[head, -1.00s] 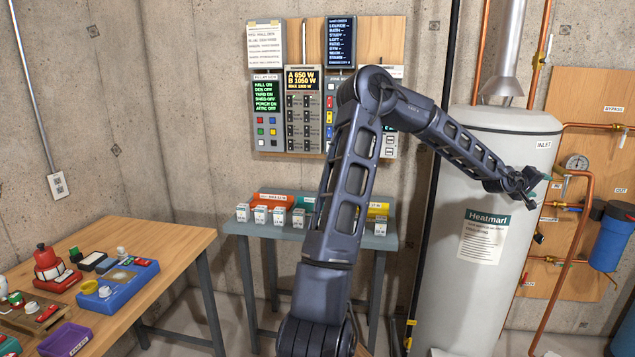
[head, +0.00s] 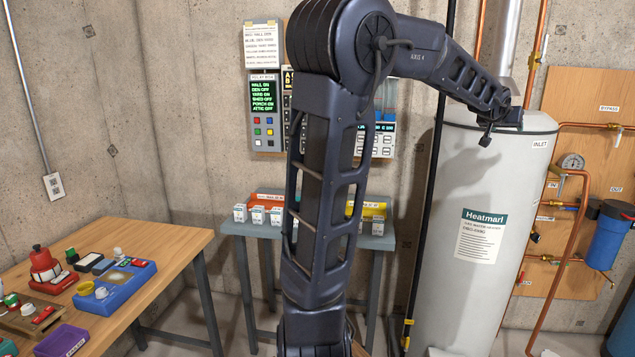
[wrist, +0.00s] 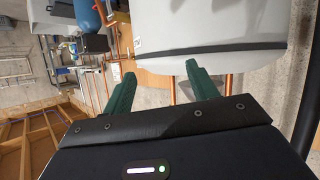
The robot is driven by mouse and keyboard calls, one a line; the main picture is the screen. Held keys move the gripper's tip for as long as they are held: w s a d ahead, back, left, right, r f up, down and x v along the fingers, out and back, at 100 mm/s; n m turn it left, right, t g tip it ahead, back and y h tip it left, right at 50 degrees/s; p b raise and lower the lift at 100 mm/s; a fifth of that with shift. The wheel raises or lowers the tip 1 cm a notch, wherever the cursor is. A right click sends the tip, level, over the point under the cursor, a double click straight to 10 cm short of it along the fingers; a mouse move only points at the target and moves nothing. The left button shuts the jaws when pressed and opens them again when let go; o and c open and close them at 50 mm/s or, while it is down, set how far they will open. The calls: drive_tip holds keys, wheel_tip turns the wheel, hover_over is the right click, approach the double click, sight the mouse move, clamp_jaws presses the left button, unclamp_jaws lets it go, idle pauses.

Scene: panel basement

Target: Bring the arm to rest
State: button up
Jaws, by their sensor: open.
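My gripper shows in the wrist view (wrist: 160,69) with its two green fingers spread apart and nothing between them. In the head view my dark arm rises through the middle, bends near the top and reaches down to the right. Its end is in front of the upper part of the white water heater (head: 473,215). The fingers cannot be made out clearly in the head view. Whether the arm's end touches the heater cannot be told.
A wooden table (head: 170,243) with several small devices stands at the left. A grey bench (head: 252,230) with bins is partly hidden behind my arm, as are the wall panels. Copper pipes (head: 566,236) and a blue filter (head: 608,240) are at the right.

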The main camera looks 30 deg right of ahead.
drive_tip(key=w+a+f+n+t+y, duration=0.3)
drive_tip(key=w+a+f, duration=0.1)
drive_tip(key=w+a, duration=0.85)
drive_tip(key=w+a+f+n+t+y, duration=0.2)
drive_tip(key=w+a+f+t+y, duration=0.15)
drive_tip(key=w+a, duration=0.95)
drive_tip(key=w+a+f+n+y, duration=0.1)
drive_tip(key=w+a+n+y, duration=0.15)
drive_tip(key=a, duration=0.65)
drive_tip(key=w+a+f+n+y, duration=0.2)
drive_tip(key=w+a, duration=0.2)
drive_tip(key=a, duration=0.5)
drive_tip(key=s+a+f+n+g, duration=0.1)
drive_tip(key=s+a+f, duration=0.2)
drive_tip(key=a, duration=0.5)
drive_tip(key=s+a+f+n+g+y, duration=0.1)
drive_tip(key=s+a+f+n, duration=0.1)
drive_tip(key=a, duration=0.7)
drive_tip(key=s+a+f+n+g+y, duration=0.1)
drive_tip(key=s+a+f+n, duration=0.1)
drive_tip(key=s+a, duration=0.3)
drive_tip(key=a+f, duration=0.1)
drive_tip(key=a, duration=0.3)
drive_tip(key=shift+a+f, duration=0.2)
drive_tip(key=shift+f, duration=0.2)
drive_tip(key=shift+n+g, duration=0.25)
drive_tip(key=shift+c, duration=0.2)
